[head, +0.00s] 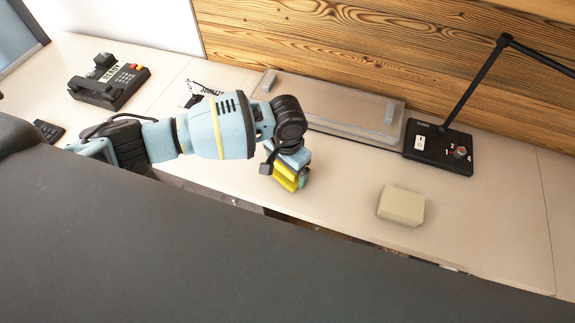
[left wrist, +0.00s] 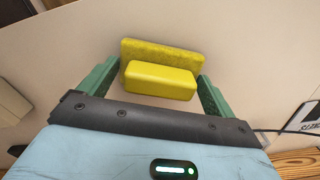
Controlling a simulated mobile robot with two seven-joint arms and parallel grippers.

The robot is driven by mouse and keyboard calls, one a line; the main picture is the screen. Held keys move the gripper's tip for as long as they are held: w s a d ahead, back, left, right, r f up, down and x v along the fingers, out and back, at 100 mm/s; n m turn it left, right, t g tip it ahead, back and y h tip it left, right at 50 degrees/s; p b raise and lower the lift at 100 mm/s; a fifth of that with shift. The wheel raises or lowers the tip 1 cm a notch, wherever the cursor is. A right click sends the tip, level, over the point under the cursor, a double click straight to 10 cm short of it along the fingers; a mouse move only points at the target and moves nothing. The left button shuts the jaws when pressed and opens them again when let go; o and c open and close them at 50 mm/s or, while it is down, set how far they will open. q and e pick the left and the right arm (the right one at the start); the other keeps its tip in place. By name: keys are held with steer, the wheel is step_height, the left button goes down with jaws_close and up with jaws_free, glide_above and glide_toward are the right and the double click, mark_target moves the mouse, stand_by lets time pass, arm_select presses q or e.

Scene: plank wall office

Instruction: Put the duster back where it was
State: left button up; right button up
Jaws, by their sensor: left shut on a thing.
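The duster (head: 285,177) is a yellow block with a wider, darker yellow pad, held at the end of my left arm over the front part of the desk. In the left wrist view the duster (left wrist: 160,80) sits between the two green fingers of my left gripper (left wrist: 158,72), which is shut on it. In the head view the left gripper (head: 290,170) points down and partly covers the duster. I cannot tell whether the pad touches the desk. My right gripper is not in view.
A beige block (head: 401,206) lies on the desk (head: 480,225) to the right. A grey tray (head: 350,128) and a black lamp base (head: 438,148) stand along the plank wall. A black telephone (head: 108,84) is at the left. The desk between gripper and beige block is clear.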

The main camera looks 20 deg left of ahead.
arm_select(q)
steer(key=shift+f, duration=0.1)
steer(key=o, duration=0.7)
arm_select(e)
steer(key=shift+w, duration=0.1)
arm_select(q)
steer(key=shift+o, duration=0.2)
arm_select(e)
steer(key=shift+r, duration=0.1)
arm_select(q)
step_height(320, 180, up, 11)
steer(key=shift+f+p, duration=0.15)
steer(key=shift+p, duration=0.6)
steer(key=shift+r, duration=0.8)
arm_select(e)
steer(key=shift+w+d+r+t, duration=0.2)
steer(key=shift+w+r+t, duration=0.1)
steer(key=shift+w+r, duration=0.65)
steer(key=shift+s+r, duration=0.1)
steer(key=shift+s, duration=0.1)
